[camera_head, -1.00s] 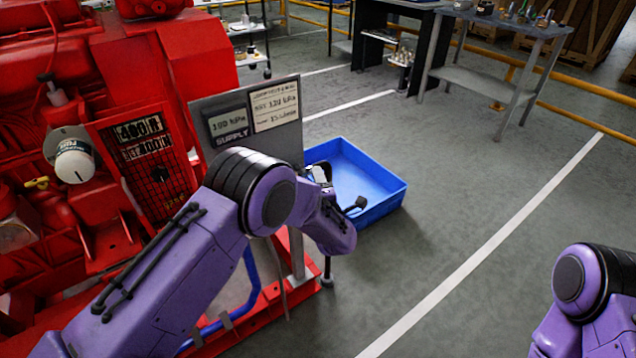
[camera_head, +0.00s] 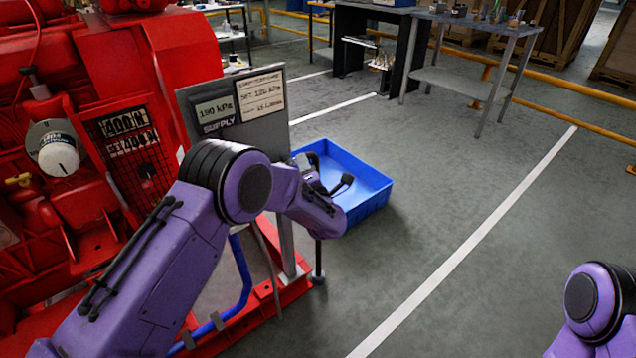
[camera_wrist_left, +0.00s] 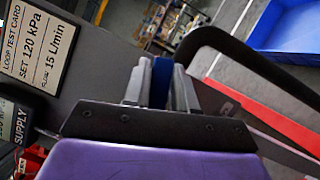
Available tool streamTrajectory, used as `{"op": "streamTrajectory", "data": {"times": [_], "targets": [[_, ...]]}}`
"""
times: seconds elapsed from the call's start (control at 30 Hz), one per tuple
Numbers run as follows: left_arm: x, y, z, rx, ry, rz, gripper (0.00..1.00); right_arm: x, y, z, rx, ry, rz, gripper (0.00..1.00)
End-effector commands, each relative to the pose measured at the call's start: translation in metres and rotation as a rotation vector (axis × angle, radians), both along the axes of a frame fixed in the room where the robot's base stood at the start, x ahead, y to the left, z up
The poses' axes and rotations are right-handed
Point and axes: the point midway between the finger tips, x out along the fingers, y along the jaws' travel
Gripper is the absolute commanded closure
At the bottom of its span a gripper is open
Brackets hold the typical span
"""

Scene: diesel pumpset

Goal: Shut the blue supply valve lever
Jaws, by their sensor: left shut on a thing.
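My left gripper (camera_wrist_left: 161,84) is shut on the blue lever (camera_wrist_left: 160,72), which shows as a narrow blue strip between the two grey fingers in the left wrist view. The rest of the lever and the valve body are hidden. In the head view my left arm reaches past the front of the grey panel, and its own forearm hides the fingertips and the lever. The panel carries a SUPPLY display (camera_head: 215,114) and a test card (camera_head: 261,98) reading SET 120 kPa. My right gripper is outside both views; only part of that arm shows.
The red pumpset (camera_head: 90,220) fills the left side. A blue bin (camera_head: 365,205) stands on the floor behind my left wrist. A blue pipe (camera_head: 243,275) runs low beside the panel post. Floor to the right is open, with workbenches (camera_head: 470,80) behind.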

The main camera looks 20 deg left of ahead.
Motion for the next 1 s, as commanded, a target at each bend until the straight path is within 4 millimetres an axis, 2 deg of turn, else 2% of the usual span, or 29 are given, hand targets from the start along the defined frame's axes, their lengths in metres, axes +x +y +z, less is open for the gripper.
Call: {"op": "streamTrajectory", "data": {"times": [0.03, 0.47, 1.0], "targets": [[0.000, 0.004, -0.002, -0.024, -0.038, 0.005, 1.00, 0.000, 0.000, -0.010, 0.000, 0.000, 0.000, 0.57], [-0.010, 0.011, 0.021, -0.244, -0.383, 0.008, 1.00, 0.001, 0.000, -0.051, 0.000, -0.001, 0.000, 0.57], [-0.034, 0.026, 0.038, -0.509, -0.800, 0.007, 1.00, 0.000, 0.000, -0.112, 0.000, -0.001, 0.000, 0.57]]}}
